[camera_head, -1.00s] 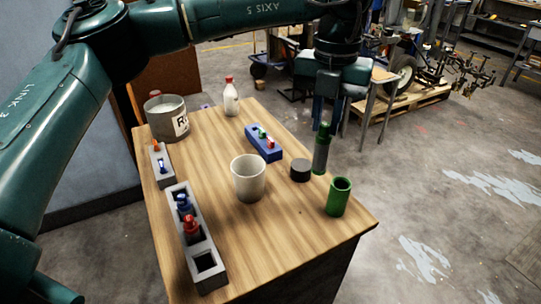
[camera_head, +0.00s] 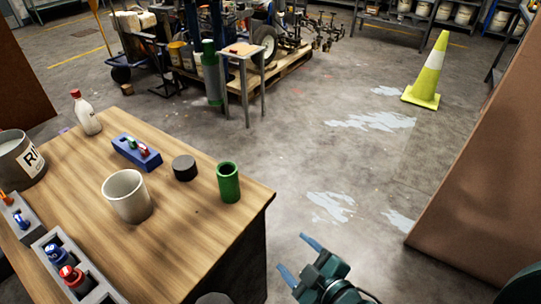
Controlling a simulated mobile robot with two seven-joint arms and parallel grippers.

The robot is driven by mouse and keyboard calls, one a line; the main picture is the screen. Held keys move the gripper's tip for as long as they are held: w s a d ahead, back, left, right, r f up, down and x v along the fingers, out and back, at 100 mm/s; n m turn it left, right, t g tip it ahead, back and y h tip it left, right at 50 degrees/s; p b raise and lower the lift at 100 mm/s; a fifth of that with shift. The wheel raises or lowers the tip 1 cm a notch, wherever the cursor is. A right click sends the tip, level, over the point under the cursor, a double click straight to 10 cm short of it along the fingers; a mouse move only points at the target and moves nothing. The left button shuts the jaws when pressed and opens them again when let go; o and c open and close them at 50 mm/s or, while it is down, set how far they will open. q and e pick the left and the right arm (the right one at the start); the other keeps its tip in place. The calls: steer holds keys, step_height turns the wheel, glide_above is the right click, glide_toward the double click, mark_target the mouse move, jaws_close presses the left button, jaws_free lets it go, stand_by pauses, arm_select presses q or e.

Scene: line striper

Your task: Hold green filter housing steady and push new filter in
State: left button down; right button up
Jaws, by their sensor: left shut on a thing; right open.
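The green filter housing (camera_head: 228,183) stands upright near the right corner of the wooden table, its dark opening facing up. Nothing touches it. My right gripper (camera_head: 300,258) is at the bottom of the view, beyond the table's right edge. Its blue fingers are spread wide with nothing between them. It is well apart from the housing. My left gripper is out of view. The green-topped grey filter under it earlier is not seen over the table now.
On the table (camera_head: 205,243) are a dark round puck (camera_head: 184,167), a white cup (camera_head: 127,196), a blue block (camera_head: 136,152), a bottle (camera_head: 86,113), a grey pot (camera_head: 18,160) and a grey holder (camera_head: 68,262). A brown panel (camera_head: 490,185) stands at right. Floor between is clear.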

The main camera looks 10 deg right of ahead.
steer(key=w+a+r+n+t+y, duration=0.2)
steer(key=w+r+n+y, duration=0.3)
steer(key=n, duration=0.9)
steer(key=n+g+y, duration=0.3)
steer(key=n+y, duration=0.1)
steer(key=n, duration=1.7)
glide_toward(236, 180)
steer(key=x, duration=1.2)
steer(key=shift+w+a+f, duration=0.1)
steer(key=shift+w+a, duration=0.05)
steer(key=c, duration=1.3)
arm_select(q)
steer(key=shift+n, duration=0.5)
step_height(236, 180, down, 10)
steer(key=shift+f, duration=2.7)
